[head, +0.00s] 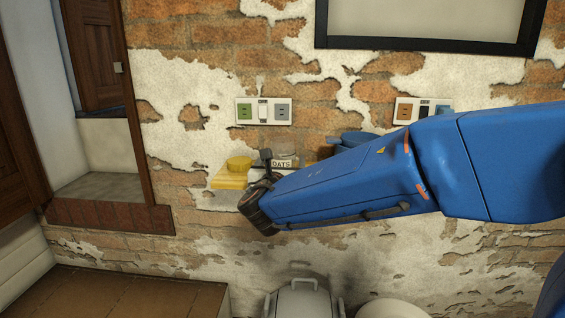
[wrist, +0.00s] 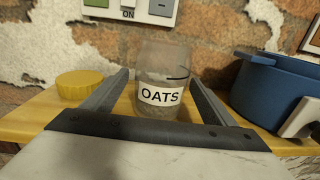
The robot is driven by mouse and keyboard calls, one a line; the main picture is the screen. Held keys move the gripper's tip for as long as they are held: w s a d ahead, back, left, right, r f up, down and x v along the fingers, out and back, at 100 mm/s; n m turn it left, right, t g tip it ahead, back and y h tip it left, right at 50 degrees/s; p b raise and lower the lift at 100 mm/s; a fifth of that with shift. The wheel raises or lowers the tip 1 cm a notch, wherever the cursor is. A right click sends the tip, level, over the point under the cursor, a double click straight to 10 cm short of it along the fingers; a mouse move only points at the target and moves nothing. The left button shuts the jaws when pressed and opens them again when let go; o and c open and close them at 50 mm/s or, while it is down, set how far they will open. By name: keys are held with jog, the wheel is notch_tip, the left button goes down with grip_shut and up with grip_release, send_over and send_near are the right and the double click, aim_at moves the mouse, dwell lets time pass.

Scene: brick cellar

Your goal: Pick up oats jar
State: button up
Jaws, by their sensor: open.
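The oats jar (wrist: 161,75) is a clear glass jar with a white "OATS" label, upright on a yellow wooden shelf (wrist: 25,125). In the wrist view it stands between the two fingers of my gripper (wrist: 160,85), which is open, with a finger on each side. I cannot tell whether either finger touches it. In the head view only the upper part of the jar (head: 284,160) shows above my blue arm. My gripper (head: 262,168) is mostly hidden there behind my wrist.
A yellow round lid-like object (wrist: 80,85) sits left of the jar. A blue pot (wrist: 275,90) stands close on the right. A switch panel (wrist: 130,10) is on the brick wall behind. A white appliance (head: 300,300) is below in the head view.

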jog(key=shift+w+d, duration=0.15)
jog(key=shift+w, duration=1.25)
jog(key=shift+w+d, duration=0.15)
jog(key=shift+w, duration=1.25)
jog(key=c, duration=1.1)
